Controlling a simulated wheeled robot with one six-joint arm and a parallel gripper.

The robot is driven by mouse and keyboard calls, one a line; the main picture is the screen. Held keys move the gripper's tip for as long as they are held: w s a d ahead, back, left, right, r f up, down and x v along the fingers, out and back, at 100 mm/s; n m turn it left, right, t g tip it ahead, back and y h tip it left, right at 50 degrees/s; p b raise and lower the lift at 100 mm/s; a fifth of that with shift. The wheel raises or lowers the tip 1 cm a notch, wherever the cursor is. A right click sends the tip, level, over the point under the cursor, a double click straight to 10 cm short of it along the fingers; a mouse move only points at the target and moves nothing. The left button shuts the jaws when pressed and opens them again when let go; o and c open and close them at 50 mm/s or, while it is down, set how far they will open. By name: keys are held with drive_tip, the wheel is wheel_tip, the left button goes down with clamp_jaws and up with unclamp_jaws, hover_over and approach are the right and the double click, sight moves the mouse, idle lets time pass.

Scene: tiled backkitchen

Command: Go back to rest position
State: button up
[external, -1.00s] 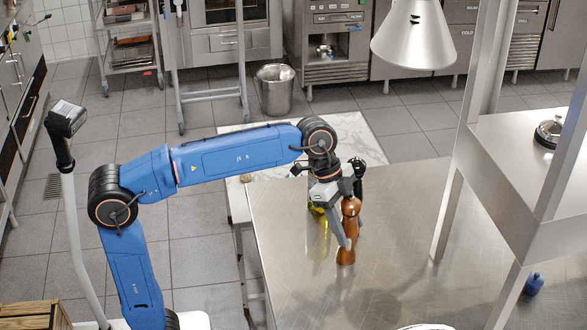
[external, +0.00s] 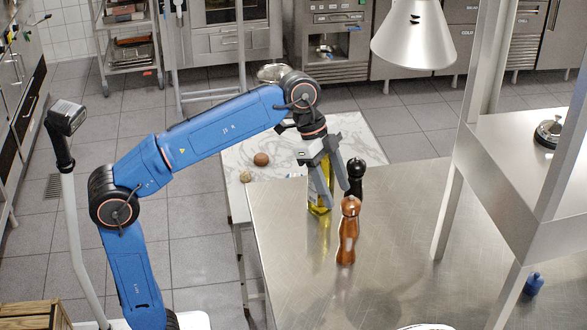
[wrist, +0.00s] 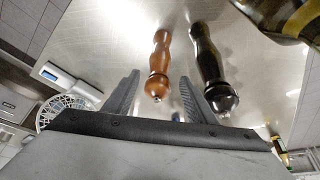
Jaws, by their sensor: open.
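My gripper (external: 335,188) is open and empty above the steel table, up and to the left of the brown wooden pepper mill. The brown mill (external: 347,232) stands upright on the table, apart from the fingers. In the wrist view the brown mill (wrist: 159,66) shows beyond the gap between my fingers (wrist: 155,95). A black mill (external: 355,178) stands behind the brown one, and it also shows in the wrist view (wrist: 208,62). A bottle of yellow oil (external: 319,200) stands partly hidden behind my gripper.
The steel table (external: 400,230) has free room at its middle and right. A marble-topped table (external: 345,130) behind it holds two small round brown items (external: 260,159). A steel shelf frame (external: 447,215) rises at the right, and a lamp (external: 412,40) hangs above.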

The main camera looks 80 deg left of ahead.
drive_tip(key=shift+s+a+r, duration=0.1)
drive_tip(key=shift+r, duration=0.25)
drive_tip(key=shift+s, duration=0.1)
